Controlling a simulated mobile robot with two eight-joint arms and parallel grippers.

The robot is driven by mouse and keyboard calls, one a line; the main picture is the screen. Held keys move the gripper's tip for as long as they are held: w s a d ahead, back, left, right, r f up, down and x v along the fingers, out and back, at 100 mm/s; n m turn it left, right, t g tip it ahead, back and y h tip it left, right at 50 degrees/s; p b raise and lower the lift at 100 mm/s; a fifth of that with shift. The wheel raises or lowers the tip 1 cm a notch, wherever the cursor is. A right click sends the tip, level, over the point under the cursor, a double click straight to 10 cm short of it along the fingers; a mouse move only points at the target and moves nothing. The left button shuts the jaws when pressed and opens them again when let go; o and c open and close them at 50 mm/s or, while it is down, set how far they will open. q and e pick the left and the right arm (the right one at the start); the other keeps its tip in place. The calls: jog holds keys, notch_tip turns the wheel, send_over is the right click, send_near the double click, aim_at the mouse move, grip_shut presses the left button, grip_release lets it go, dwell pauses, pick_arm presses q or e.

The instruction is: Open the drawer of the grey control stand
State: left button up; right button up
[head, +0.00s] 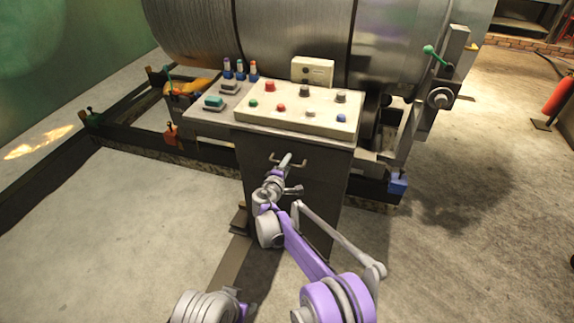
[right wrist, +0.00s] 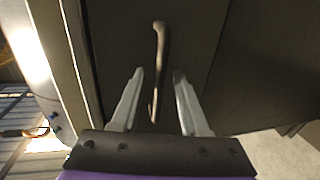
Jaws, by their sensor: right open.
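The grey control stand (head: 325,185) is below the big metal cylinder, with a dark front and a pale button panel (head: 300,108) on top. A bar handle (head: 303,164) sits on the upper front. The drawer front looks flush; I see no open gap. My right gripper (head: 287,160) is at the handle and hides its middle. In the right wrist view the handle (right wrist: 160,45) runs lengthwise between the two open fingers of the gripper (right wrist: 158,74), with room on both sides. I cannot tell how deep it lies between them. My left gripper is out of view.
Several small bottles (head: 240,69) and a teal-topped item (head: 213,102) are on the side shelf. Dark floor rails (head: 60,150) run at the left. A blue block (head: 398,184) is right of the stand. Bare concrete floor (head: 470,255) is free at the right.

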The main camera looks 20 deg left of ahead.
jog(key=shift+w, duration=0.2)
jog(key=shift+c, duration=0.3)
grip_shut()
dwell(1.1)
